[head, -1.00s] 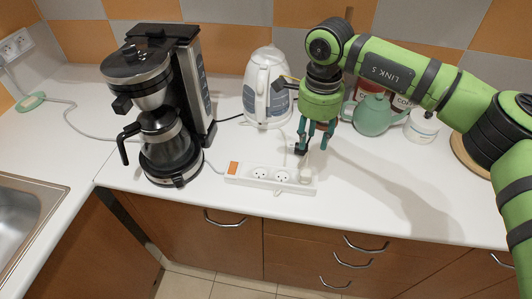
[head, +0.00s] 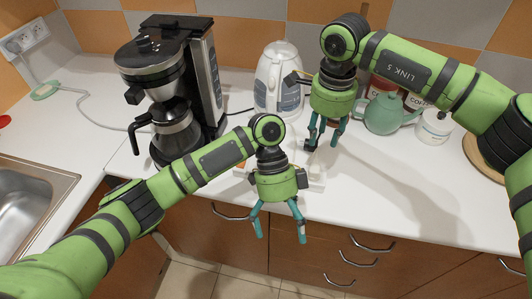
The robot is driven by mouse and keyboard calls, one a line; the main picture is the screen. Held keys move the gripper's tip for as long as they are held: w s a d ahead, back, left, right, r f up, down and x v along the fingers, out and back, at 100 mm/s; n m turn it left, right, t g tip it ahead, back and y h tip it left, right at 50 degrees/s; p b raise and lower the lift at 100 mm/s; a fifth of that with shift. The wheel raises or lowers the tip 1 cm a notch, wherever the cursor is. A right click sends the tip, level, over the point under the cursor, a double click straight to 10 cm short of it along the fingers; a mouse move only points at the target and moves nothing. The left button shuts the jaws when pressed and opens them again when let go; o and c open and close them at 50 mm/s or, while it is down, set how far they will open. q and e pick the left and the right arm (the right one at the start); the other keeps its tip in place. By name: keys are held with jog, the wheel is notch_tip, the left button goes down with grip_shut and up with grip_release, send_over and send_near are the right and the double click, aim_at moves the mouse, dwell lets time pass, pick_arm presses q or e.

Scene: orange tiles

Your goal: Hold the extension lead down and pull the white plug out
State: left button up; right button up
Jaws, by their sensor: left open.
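The white extension lead (head: 317,186) lies on the counter near its front edge, mostly hidden behind my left gripper (head: 281,238). Only its right end and a bit of its orange switch show. The white plug (head: 314,170) is at the lead's right end, partly covered by the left gripper; how deep it sits cannot be told. My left gripper is open and empty, its fingers pointing down in front of the lead in the picture. My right gripper (head: 324,146) is above and behind the plug, fingers down and apart, with nothing seen between them.
A black coffee maker (head: 165,75) stands left of the lead, with a white kettle (head: 279,90) behind. A green teapot (head: 385,113), canisters and a white jar (head: 435,126) stand at the back right. A sink (head: 35,195) is at the left.

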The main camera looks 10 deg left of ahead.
pick_arm(q)
jog(key=w+a+t, duration=0.1)
jog(key=w, duration=0.2)
jog(key=w+a+r+t+y, duration=0.1)
jog(key=w, duration=0.2)
jog(key=w+a+t+y, duration=0.1)
jog(key=w, duration=0.2)
jog(key=shift+w+r+m, duration=0.1)
jog(key=shift+r+m, duration=0.25)
jog(key=shift+m, duration=0.05)
jog(key=w+a+n+t, duration=0.1)
jog(key=w, duration=0.1)
jog(key=w+a+r+n+t+y, duration=0.1)
jog(key=w, duration=0.2)
jog(key=w+a+n+t, duration=0.1)
jog(key=w, duration=0.1)
jog(key=shift+w+a+r+t, duration=0.2)
jog(key=shift+r+t, duration=0.05)
jog(key=shift+t, duration=0.15)
jog(key=shift+w+f, duration=0.1)
jog(key=shift+f, duration=3.35)
jog(key=c, duration=1.3)
jog(key=shift+f, duration=0.1)
